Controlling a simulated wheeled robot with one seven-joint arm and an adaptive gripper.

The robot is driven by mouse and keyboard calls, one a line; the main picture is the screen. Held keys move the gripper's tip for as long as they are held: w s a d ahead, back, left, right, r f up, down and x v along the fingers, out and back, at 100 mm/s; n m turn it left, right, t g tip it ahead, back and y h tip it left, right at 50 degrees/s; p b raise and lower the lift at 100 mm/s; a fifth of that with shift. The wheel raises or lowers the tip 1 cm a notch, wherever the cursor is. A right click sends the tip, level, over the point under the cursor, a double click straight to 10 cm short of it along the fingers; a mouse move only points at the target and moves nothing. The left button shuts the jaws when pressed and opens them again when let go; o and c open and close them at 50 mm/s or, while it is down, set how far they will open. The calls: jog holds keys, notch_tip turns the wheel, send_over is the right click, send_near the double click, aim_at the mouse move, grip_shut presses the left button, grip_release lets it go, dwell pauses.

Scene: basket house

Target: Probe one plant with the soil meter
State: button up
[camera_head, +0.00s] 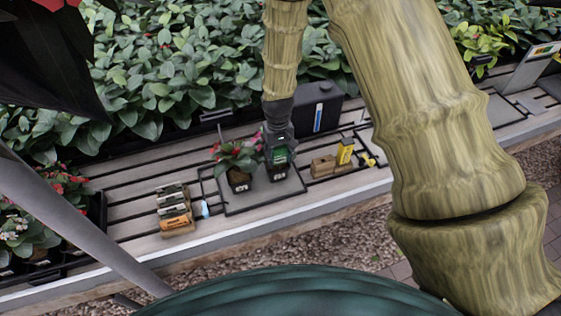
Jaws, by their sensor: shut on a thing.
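My gripper (279,141) points down over the slatted bench and is shut on a small green-faced thing (281,155), which looks like the soil meter. The meter is above or in a dark pot (276,173); its lower end is hidden, so I cannot tell whether it touches soil. A potted plant with pink-red flowers (238,156) stands just left, in a black pot (239,182) with a white label. Both pots stand on a dark-edged grey mat (263,201).
A black case (317,113) with a blue strip stands behind the gripper. Right of the pots are a wooden block (323,166) and a yellow box (346,150). Small boxes (174,208) and a light-blue item (205,209) lie left. Dense green plants (190,60) fill the back.

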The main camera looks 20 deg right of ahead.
jog(key=shift+r+p, duration=2.3)
jog(key=shift+r, duration=1.45)
